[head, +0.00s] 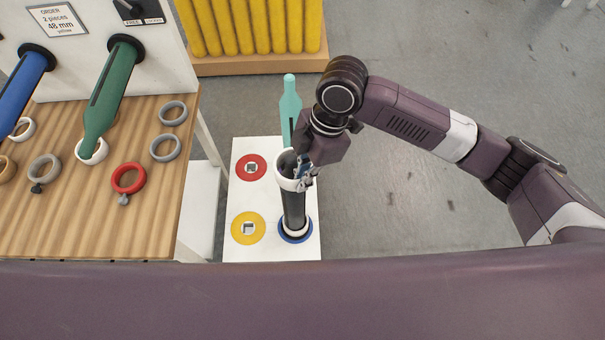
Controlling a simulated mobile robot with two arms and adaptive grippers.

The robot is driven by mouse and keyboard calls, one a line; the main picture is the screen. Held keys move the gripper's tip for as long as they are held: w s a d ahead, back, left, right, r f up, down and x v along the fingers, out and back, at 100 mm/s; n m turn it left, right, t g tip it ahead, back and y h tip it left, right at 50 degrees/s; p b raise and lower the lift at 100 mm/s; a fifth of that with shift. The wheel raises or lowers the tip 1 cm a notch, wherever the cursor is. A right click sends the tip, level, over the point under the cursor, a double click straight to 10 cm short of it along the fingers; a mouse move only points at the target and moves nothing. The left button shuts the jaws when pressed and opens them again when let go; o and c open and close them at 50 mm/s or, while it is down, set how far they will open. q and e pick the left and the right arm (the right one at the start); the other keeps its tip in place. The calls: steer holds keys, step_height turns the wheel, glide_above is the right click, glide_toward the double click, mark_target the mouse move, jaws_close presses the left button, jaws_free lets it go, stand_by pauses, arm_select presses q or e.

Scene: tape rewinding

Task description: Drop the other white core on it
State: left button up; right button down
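A black post (293,210) stands on the white stand's blue disc (284,237). My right gripper (303,178) is shut on the rim of another white core (281,173) at the post's top end. The held core's opening lines up with the post from above, but I cannot tell whether the post's tip is inside it. The gripper's fingers partly hide the core's right side. My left gripper is not in view.
The white stand (237,200) also bears a red disc (262,167), a yellow disc (239,228) and an upright teal paddle-shaped piece (290,103) behind the gripper.

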steer(key=c, duration=2.1)
jaws_free()
steer(key=v, duration=1.2)
